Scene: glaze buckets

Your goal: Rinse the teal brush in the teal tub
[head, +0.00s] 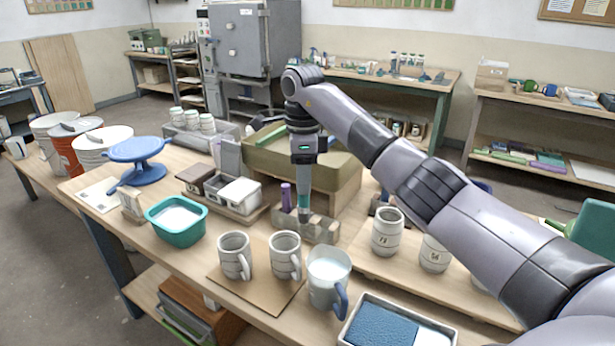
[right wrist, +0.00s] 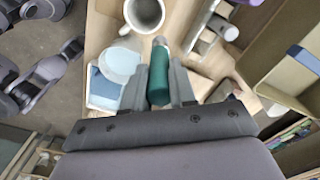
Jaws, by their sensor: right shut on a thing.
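The teal tub (head: 176,238) stands near the table's left front, with pale liquid (head: 176,217) inside. My right gripper (head: 305,190) points down at the middle of the table, to the right of the tub. It is shut on the teal brush (right wrist: 158,75), whose grey end shows between and beyond the fingers in the right wrist view. In the head view the brush's lower end overlaps the notched rack (head: 322,232). The wrist view shows that end beside the rack; whether they touch is unclear. My left gripper is not in view.
A purple-handled brush (head: 286,194) stands in the rack. Two grey mugs (head: 234,256) and a pitcher (head: 328,280) stand in front. A blue turntable (head: 138,150) stands behind the tub.

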